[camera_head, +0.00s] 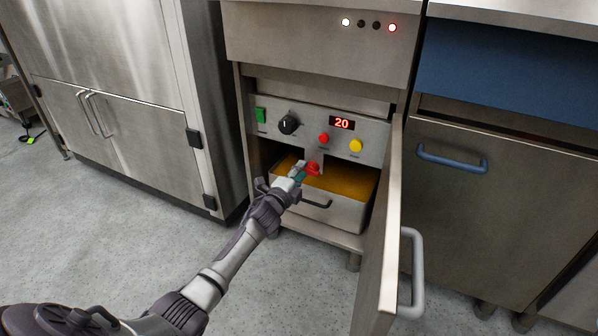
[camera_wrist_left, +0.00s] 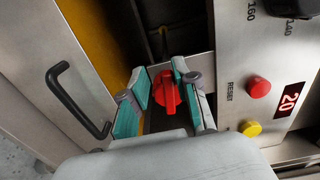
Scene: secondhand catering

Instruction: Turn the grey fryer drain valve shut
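The valve handle I see is red (camera_head: 313,168), not grey. It sits below the fryer's control panel, above the front of an oil pan (camera_head: 338,212). My left gripper (camera_head: 299,172) reaches in from the left to this handle. In the left wrist view the red handle (camera_wrist_left: 166,91) is between my two teal-padded fingertips (camera_wrist_left: 163,100), with some gap visible on its left side. The fingers are apart, and firm contact does not show. The valve's body and outlet are mostly hidden. My right gripper is not in view.
The fryer door (camera_head: 381,235) stands open to the right of my gripper. The panel holds a black dial (camera_head: 288,124), a red button (camera_head: 324,138), a yellow button (camera_head: 355,146) and a display reading 20 (camera_head: 342,123). The pan's black handle (camera_wrist_left: 76,102) is close by.

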